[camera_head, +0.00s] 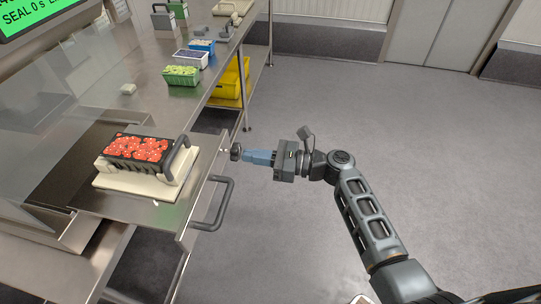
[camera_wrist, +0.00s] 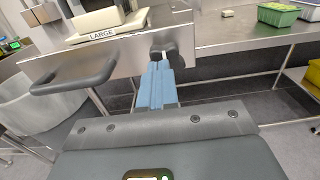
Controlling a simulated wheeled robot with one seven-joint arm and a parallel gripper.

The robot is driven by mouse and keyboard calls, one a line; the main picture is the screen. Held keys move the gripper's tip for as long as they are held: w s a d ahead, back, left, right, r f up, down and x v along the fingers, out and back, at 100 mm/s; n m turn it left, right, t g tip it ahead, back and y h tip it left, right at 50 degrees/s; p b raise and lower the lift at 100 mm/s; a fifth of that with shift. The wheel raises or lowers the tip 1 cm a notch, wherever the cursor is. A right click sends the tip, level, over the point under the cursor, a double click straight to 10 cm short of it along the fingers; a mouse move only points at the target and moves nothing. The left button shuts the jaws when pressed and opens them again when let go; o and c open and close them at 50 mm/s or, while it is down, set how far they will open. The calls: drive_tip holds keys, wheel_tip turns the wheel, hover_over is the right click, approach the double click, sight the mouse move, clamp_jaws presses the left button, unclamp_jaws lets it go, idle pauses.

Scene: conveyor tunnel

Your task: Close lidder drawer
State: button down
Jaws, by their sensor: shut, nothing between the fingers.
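The lidder drawer (camera_head: 190,225) is pulled out from the machine at the left of the head view. A black handle (camera_head: 215,204) sticks out from its front panel.
On the drawer, a black tray of red food (camera_head: 138,148) sits in a cream holder (camera_head: 125,180). A green tray (camera_head: 181,75) and other trays stand farther along the steel table. A yellow crate (camera_head: 228,84) is below. The floor (camera_head: 330,110) at right is clear.

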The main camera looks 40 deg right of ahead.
drive_tip(key=shift+w+a, duration=0.2)
drive_tip(key=shift+w, duration=0.1)
drive_tip(key=shift+w+a, duration=0.1)
drive_tip(key=b+x, duration=0.5)
drive_tip(key=x, duration=1.9)
drive_tip(key=shift+w, duration=0.1)
drive_tip(key=shift+a+r, duration=0.1)
drive_tip(key=shift+a, duration=0.05)
drive_tip(key=shift+w+a+r, duration=0.1)
